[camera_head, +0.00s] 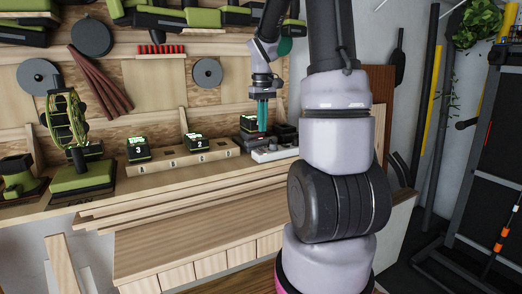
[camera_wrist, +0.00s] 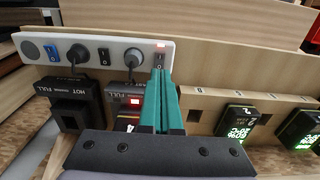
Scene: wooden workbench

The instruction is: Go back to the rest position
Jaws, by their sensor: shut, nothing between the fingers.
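My gripper (camera_head: 262,116) has teal fingers pointing down above the back right of the workbench, near the white power strip (camera_head: 277,153). In the wrist view the gripper's fingers (camera_wrist: 161,102) are together with nothing between them. They overlap the view of a charger (camera_wrist: 128,98) with a red light, beside a second dark charger (camera_wrist: 75,104). The power strip (camera_wrist: 92,48) with switches and plugs lies beyond them. I cannot tell the exact gap between fingertips and charger.
A wooden slotted holder (camera_head: 170,164) carries two batteries, marked 3 (camera_head: 138,149) and 2 (camera_head: 196,144). A green tool (camera_head: 82,176) stands at left. Tools and discs hang on the back wall. The lower front bench surface (camera_head: 190,218) is clear.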

